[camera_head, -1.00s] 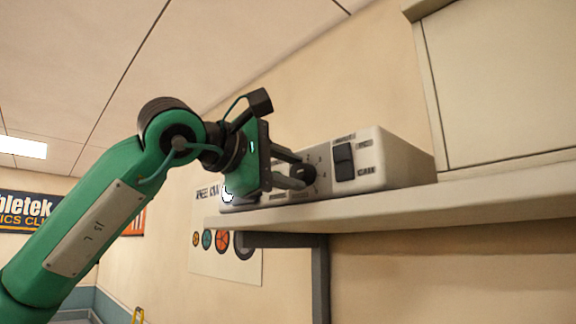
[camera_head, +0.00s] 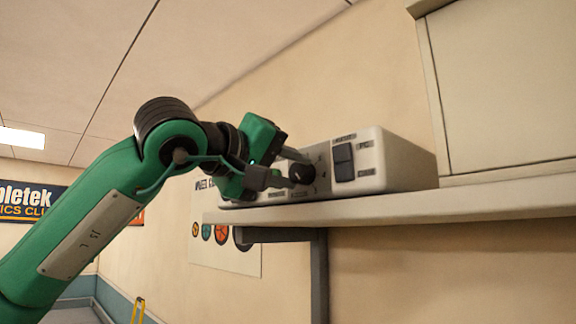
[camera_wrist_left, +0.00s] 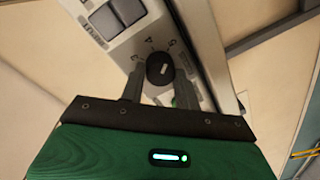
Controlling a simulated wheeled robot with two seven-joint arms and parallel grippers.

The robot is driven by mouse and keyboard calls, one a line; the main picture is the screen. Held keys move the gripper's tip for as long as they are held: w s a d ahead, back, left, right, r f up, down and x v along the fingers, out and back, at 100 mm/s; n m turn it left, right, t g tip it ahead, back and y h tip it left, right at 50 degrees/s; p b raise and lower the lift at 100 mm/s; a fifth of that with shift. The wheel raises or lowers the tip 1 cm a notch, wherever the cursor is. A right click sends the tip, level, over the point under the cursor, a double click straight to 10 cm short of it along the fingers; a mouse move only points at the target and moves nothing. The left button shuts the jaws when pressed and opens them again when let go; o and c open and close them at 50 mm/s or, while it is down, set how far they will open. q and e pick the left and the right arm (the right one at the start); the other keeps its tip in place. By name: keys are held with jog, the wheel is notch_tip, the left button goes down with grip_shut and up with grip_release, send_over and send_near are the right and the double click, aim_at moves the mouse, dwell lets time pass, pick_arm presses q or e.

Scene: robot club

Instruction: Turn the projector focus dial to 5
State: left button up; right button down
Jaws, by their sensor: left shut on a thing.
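The projector (camera_head: 385,160) is a pale box on a wall shelf. Its focus dial (camera_head: 302,173) is a dark round knob on the front face, left of a dark rocker switch. My left gripper (camera_head: 292,172) is shut on the dial, with its fingers on either side of the knob. In the left wrist view the dial (camera_wrist_left: 160,68) shows a white pointer mark and sits between the fingertips of the left gripper (camera_wrist_left: 158,82). Some scale marks show around it, but I cannot read the setting surely. My right gripper is not in view.
The shelf (camera_head: 400,208) runs under the projector, with a dark bracket (camera_head: 319,275) below it. The rocker switch (camera_head: 344,162) is close to the right of the dial. A cabinet (camera_head: 505,85) is at the upper right. A poster (camera_head: 225,245) hangs on the wall below.

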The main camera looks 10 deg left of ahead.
pick_arm(q)
jog(key=shift+f+m, duration=0.15)
jog(key=shift+m, duration=0.65)
jog(key=shift+d, duration=0.1)
jog(key=o, duration=1)
